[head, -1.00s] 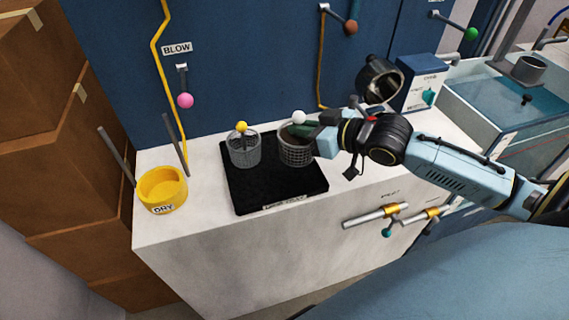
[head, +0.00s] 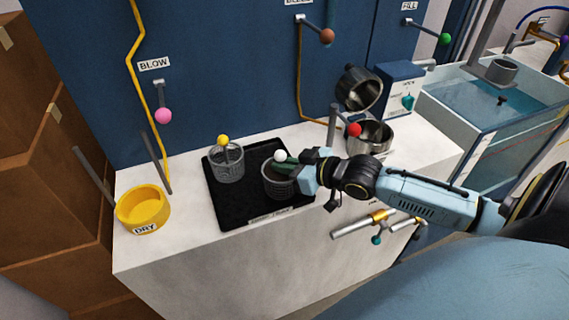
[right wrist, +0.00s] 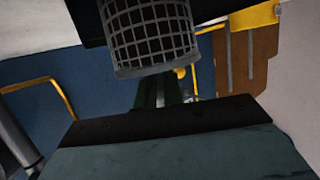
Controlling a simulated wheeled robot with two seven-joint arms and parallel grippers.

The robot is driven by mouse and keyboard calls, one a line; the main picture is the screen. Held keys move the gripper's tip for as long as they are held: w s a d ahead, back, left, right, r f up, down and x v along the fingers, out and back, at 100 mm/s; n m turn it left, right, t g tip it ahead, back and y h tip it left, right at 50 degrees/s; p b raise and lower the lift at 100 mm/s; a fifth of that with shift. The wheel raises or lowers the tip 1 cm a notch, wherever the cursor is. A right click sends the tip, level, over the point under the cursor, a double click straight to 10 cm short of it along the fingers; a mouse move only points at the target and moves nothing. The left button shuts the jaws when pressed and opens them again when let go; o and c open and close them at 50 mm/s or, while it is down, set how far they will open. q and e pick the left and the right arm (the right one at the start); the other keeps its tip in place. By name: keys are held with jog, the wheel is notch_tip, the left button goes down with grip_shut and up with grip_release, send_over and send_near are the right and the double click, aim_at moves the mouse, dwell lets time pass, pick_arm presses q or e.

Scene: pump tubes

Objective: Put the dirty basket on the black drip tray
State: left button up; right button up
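A dark mesh basket with a white knob (head: 279,182) is at the right part of the black drip tray (head: 235,210); whether its base touches the tray is hard to tell. A second mesh basket with a yellow knob (head: 228,164) stands at the tray's back left. My right gripper (head: 293,168) is at the white-knobbed basket's top, shut on it; the exact grip point is hidden. In the right wrist view this basket (right wrist: 152,35) fills the top middle, just beyond the fingers. No label shows which basket is dirty. My left gripper is not in view.
A yellow DRY ring (head: 142,211) sits at the counter's left, with thin posts beside it. A metal pot (head: 370,137) and a blue box (head: 404,88) stand behind my right arm. A water tank (head: 485,105) is at the right.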

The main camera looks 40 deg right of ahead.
jog(key=o, duration=0.4)
jog(key=shift+r, duration=0.25)
jog(key=p+v, duration=0.3)
jog(key=v, duration=0.9)
jog(key=shift+f, duration=0.1)
